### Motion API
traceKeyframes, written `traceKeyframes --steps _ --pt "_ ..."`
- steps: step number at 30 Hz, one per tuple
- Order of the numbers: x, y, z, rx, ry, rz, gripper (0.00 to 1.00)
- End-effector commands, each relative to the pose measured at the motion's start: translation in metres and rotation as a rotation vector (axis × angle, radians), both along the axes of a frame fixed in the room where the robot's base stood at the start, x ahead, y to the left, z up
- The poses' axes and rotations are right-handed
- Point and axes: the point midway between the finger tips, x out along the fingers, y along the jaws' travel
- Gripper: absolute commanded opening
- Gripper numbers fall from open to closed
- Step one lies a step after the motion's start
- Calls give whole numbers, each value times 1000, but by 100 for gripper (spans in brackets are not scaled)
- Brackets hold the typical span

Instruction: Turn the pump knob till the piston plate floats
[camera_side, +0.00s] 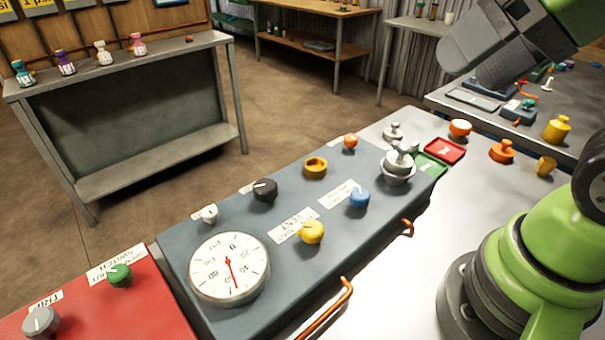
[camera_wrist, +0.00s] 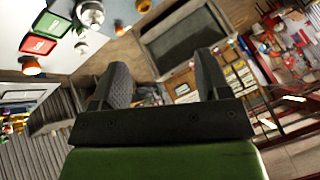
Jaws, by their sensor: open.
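On the blue-grey panel (camera_side: 270,250) in the side view are a yellow knob (camera_side: 312,232) beside a VENT label, a blue knob (camera_side: 359,197) with a label too small to read, a black knob (camera_side: 265,189) and a small white knob (camera_side: 209,213). I cannot tell surely which is the pump knob. A silver stacked piston piece (camera_side: 398,165) stands at the panel's far end; whether its plate floats is unclear. A round gauge (camera_side: 229,268) has a red needle. My gripper (camera_wrist: 165,78) is open and empty in the wrist view, high above the bench and away from the knobs.
A red box (camera_side: 95,310) with green and grey knobs adjoins the panel's left end. Orange handles (camera_side: 328,308) stick out in front. Red (camera_side: 445,150) and green trays and orange pieces lie beyond the panel. The white bench top is clear near my base.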

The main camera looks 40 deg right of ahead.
Motion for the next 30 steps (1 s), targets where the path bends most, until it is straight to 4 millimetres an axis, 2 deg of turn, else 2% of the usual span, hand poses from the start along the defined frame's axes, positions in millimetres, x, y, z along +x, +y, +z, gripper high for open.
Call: traceKeyframes --steps 5,9,13,17,21,27,30 --pt "33 6 10 -28 83 56 70" --pt "78 16 11 -68 180 122 70" --pt "121 30 -2 -111 268 185 70" --pt "162 48 -28 -156 356 245 70" --pt "198 69 -68 -210 446 306 70" --pt "225 93 -125 -274 539 370 70" --pt "230 100 -142 -292 564 386 70"
